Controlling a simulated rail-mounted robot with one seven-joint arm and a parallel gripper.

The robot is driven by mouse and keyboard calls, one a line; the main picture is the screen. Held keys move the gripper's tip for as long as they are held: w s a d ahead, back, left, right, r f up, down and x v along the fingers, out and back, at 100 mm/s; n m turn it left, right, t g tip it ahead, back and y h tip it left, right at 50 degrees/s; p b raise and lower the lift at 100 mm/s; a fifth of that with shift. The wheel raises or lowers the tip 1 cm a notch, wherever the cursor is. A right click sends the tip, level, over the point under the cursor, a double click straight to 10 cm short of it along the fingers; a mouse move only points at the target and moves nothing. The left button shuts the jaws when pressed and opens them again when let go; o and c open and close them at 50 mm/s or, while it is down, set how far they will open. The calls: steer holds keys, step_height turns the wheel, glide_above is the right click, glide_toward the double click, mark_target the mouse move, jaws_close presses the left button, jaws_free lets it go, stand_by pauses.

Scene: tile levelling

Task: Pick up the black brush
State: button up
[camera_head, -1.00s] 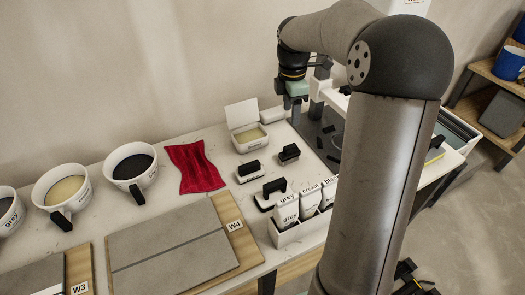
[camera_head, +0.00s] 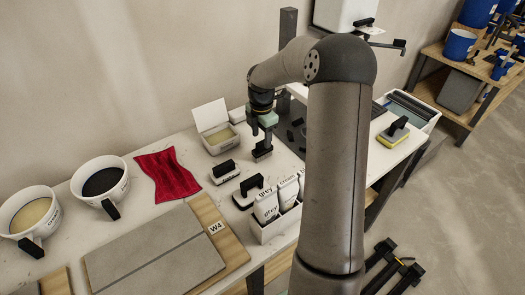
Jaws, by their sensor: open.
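The small black brush (camera_head: 262,151) sits on the white bench top, right of a black-and-white handled tool. My gripper (camera_head: 264,138) is directly over it, pointing down. The fingers are open and reach down close to the brush's top. I cannot tell whether they touch it or stand around it, as fingers and brush are both dark and small here.
Two black-handled tools (camera_head: 225,172) (camera_head: 247,191) stand close by on the left and in front. A white box of labelled bags (camera_head: 278,222) is nearer. An open cream box (camera_head: 217,137) is behind left. A red cloth (camera_head: 167,175) lies farther left.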

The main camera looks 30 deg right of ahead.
mark_target(262, 142)
step_height(262, 142, down, 5)
steer(key=shift+d+f+p, duration=0.15)
steer(key=shift+p, duration=0.15)
steer(key=shift+s, duration=0.1)
steer(key=c, duration=1.1)
